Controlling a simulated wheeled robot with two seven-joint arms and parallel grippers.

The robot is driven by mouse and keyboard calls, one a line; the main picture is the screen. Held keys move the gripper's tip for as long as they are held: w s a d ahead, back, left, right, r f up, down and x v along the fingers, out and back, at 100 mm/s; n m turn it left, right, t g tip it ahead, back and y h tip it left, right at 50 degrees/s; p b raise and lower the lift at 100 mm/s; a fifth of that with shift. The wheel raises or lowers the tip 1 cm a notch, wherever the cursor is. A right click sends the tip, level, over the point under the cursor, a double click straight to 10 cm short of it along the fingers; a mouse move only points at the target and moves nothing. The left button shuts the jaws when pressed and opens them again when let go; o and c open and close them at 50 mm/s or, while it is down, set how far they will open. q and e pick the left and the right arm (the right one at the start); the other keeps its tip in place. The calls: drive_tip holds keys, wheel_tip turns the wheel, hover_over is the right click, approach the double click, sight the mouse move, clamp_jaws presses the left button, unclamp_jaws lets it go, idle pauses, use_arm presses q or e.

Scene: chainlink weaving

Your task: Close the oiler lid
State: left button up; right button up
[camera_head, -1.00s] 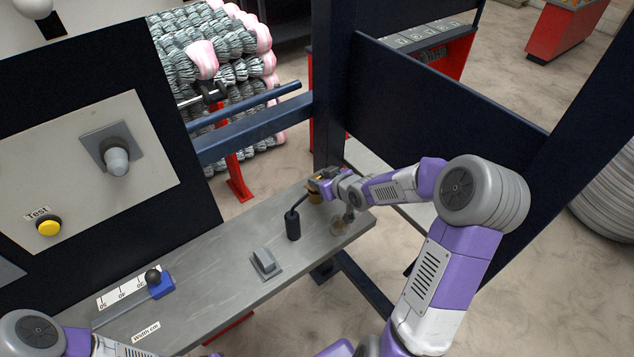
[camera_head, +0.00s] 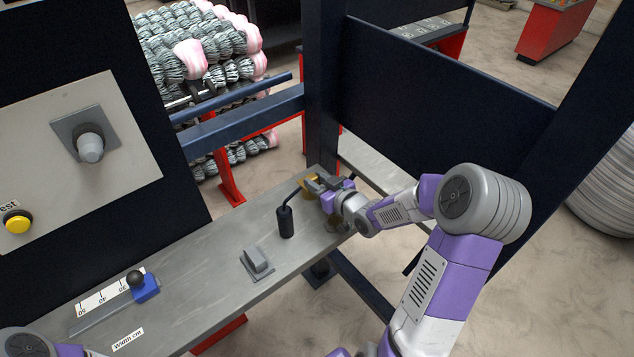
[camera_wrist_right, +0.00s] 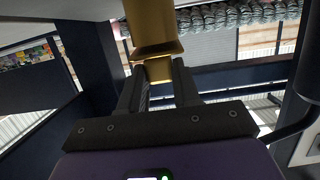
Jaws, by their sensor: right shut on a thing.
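The oiler is a brass-coloured body (camera_head: 309,186) near the far end of the grey bench. In the right wrist view its brass column (camera_wrist_right: 151,25) comes down from the top, with a flared lower edge. My right gripper (camera_head: 320,184) is at the oiler, on its right side. In the wrist view the gripper (camera_wrist_right: 160,82) is shut on a small brass part below the flared edge, which I take to be the lid. The fingers and wrist hide part of the oiler, and how far the lid stands open cannot be told. My left gripper is out of view.
A black upright handle (camera_head: 285,221) with a thin bent rod stands close left of the oiler. A grey switch block (camera_head: 256,262) and a blue slider (camera_head: 146,287) sit on the bench (camera_head: 213,265). A dark blue post (camera_head: 322,110) rises behind the oiler.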

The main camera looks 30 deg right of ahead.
drive_tip(key=shift+f, duration=0.15)
drive_tip(key=o, duration=1.1)
drive_tip(key=shift+c, duration=0.2)
drive_tip(key=p+v, duration=0.1)
drive_tip(key=v, duration=0.6)
drive_tip(key=shift+s, duration=0.35)
